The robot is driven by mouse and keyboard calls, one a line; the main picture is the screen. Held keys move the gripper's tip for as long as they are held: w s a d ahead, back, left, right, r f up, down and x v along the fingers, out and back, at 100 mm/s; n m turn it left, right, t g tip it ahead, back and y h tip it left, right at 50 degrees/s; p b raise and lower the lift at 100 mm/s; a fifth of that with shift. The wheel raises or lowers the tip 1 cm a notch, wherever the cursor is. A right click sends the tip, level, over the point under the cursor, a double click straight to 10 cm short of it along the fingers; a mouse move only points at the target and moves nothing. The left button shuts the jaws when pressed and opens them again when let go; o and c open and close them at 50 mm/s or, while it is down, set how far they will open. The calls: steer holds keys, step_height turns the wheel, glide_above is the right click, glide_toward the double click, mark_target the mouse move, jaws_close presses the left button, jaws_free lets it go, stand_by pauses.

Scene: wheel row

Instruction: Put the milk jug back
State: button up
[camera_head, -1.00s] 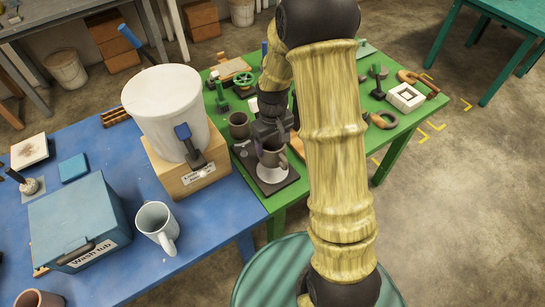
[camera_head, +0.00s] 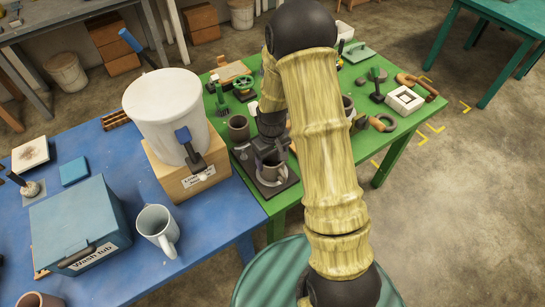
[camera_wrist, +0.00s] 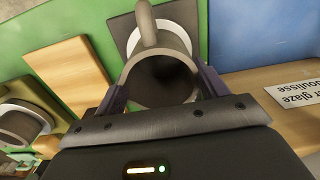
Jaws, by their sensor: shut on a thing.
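The milk jug, as I take it, is a small grey-brown vessel with one handle (camera_head: 269,172). My gripper (camera_head: 268,150) is shut around it over a white round disc (camera_head: 283,178) on a dark board (camera_head: 285,187) at the green table's near edge. In the wrist view the jug (camera_wrist: 160,72) stands mouth toward the camera between the two fingers (camera_wrist: 165,92), its handle pointing away. The white disc (camera_wrist: 133,42) shows around it. The jug looks upright and very low over the disc; I cannot tell whether it touches.
A brown cup (camera_head: 238,128) stands just behind the board. A white bucket (camera_head: 165,110) on a labelled wooden block is close at left. A pale mug (camera_head: 156,228) and a wash tub box (camera_head: 80,225) stand on the blue table. Tools crowd the green table's far side.

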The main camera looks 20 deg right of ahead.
steer(key=shift+f, duration=0.2)
steer(key=o, duration=1.2)
step_height(320, 180, up, 12)
steer(key=shift+r+b, duration=0.2)
steer(key=shift+b, duration=0.45)
steer(key=s+r+m+t, duration=0.1)
steer(key=s, duration=0.3)
steer(key=s+r+m, duration=0.1)
steer(key=s, duration=0.4)
steer(key=s+r+m+t, duration=0.1)
steer(key=s, duration=0.4)
steer(key=shift+r+m+t, duration=0.3)
